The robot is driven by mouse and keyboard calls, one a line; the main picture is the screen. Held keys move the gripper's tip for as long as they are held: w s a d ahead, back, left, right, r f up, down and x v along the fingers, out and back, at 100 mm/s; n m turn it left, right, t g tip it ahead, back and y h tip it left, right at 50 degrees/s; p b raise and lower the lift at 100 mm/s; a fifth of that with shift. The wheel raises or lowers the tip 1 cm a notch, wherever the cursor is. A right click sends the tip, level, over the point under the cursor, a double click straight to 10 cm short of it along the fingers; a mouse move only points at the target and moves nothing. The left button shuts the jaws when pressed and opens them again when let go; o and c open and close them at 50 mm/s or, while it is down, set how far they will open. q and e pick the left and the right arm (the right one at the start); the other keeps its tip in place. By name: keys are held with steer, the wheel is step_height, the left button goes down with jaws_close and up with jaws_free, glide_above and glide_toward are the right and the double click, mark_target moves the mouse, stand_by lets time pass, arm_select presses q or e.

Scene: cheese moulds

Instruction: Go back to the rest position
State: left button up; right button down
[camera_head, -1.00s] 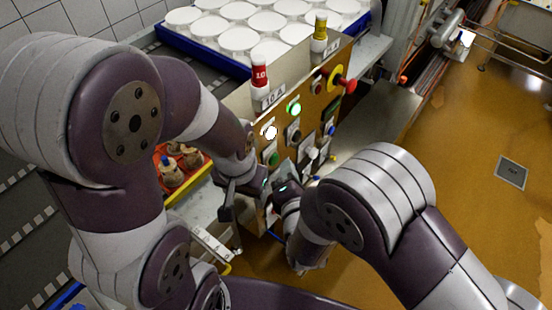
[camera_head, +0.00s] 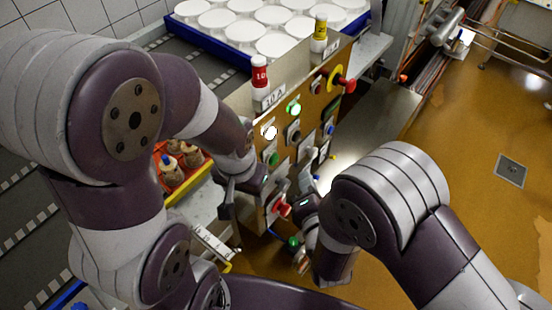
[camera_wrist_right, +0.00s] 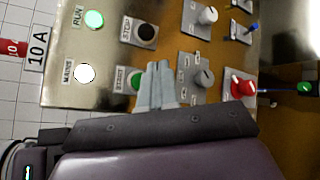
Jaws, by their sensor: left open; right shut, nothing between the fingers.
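My left gripper (camera_head: 228,202) is beside the lower left edge of the metal control panel (camera_head: 256,100) in the head view. It is open and I see nothing in it. My right wrist is low in front of the panel. Whether the fingertips touch the panel cannot be told. The run lamp (camera_wrist_right: 94,19) glows green and the mains lamp (camera_wrist_right: 85,72) glows white.
The red knob (camera_head: 281,208) is close to my right wrist. A red emergency stop (camera_head: 345,84) sticks out at the panel's upper right. A blue crate of white moulds (camera_head: 240,38) stands behind. A red tray (camera_head: 194,180) is beside my left arm. Floor at right is open.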

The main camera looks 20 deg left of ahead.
stand_by(0.6)
steer(key=s+d+f+m+g+h+b, duration=0.1)
steer(key=s+d+f+m+g+h, duration=0.1)
steer(key=s+f+m+g, duration=0.4)
steer(key=s+d+f+m+g+h+b, duration=0.1)
steer(key=d+f+m+g+h, duration=0.15)
steer(key=f+m, duration=0.4)
steer(key=d+r+m+g+h+b, duration=0.1)
steer(key=d+r+m+g+b, duration=0.1)
steer(key=d+m, duration=0.6)
steer(key=d+r+m+g+h+b, duration=0.1)
steer(key=d+r+m+g+b, duration=0.1)
steer(key=d+m+b, duration=0.3)
steer(key=d+r+m, duration=0.1)
steer(key=d+m, duration=0.3)
steer(key=d, duration=0.3)
steer(key=shift+s+d+r, duration=0.15)
steer(key=shift+d, duration=0.2)
steer(key=shift+d, duration=0.1)
